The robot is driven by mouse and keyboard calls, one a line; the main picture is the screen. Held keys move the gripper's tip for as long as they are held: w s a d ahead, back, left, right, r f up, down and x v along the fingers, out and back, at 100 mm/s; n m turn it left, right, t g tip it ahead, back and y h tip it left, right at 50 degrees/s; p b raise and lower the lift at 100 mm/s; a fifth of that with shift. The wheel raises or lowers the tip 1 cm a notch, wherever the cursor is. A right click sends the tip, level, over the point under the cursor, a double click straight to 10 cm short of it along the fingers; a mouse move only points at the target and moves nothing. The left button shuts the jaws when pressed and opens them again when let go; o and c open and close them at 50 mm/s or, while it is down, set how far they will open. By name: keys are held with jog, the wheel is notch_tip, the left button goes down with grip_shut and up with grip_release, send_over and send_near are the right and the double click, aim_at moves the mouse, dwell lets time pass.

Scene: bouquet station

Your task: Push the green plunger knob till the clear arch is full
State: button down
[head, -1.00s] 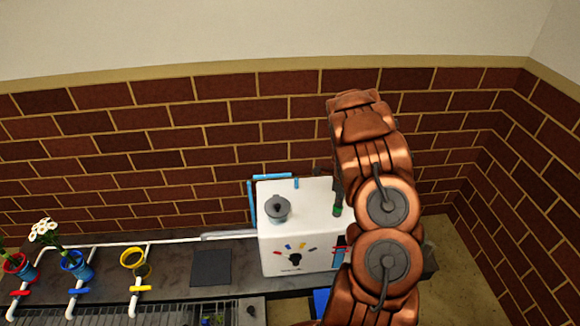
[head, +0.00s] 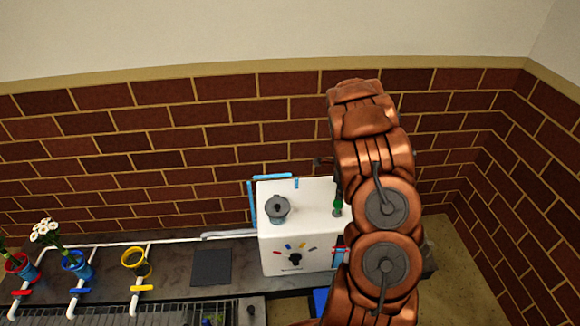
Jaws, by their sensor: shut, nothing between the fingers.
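The green plunger knob (head: 338,204) stands on the top right of the white box (head: 290,230), with a short grey stem showing below it. My gripper (head: 338,187) is mostly hidden behind my copper arm. Only a dark, narrow part of it shows just above the knob, and it is shut and empty. I cannot tell whether it touches the knob. The arch (head: 271,177) rises behind the box at its left and shows light blue along its left leg and top. A short blue piece shows at its right end. How full it is there is unclear.
A grey lidded pot (head: 278,209) sits on the box, above a black dial (head: 295,259) with coloured marks. Red, blue and yellow cups (head: 133,258) with pipes and valves stand at left. A dark pad (head: 211,267) lies on the counter. My arm covers the box's right side.

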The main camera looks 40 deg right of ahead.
notch_tip(320, 180, up, 9)
jog(key=p, duration=0.2)
dwell(0.6)
dwell(0.4)
jog(key=s+a+r+n, duration=0.2)
jog(key=a+r+n, duration=0.3)
jog(key=a, duration=0.3)
jog(key=s+a+r+n+g, duration=0.1)
jog(key=s+a+r+n, duration=0.3)
jog(key=a, duration=0.3)
jog(key=s+a+r+n, duration=0.1)
jog(key=a+r+n, duration=0.4)
jog(key=a, duration=0.3)
jog(key=s+a+r+n+g, duration=0.1)
jog(key=s+a+r+n, duration=0.1)
jog(key=s+a+n, duration=0.65)
jog(key=s+a+r+n+g, duration=0.1)
jog(key=s+a+r+n, duration=0.1)
jog(key=s+a+n, duration=0.65)
notch_tip(320, 180, up, 21)
jog(key=s+d+m+t+p, duration=0.1)
jog(key=s+p, duration=0.1)
jog(key=p, duration=1.8)
jog(key=shift+s+d, duration=0.3)
jog(key=shift+s, duration=0.1)
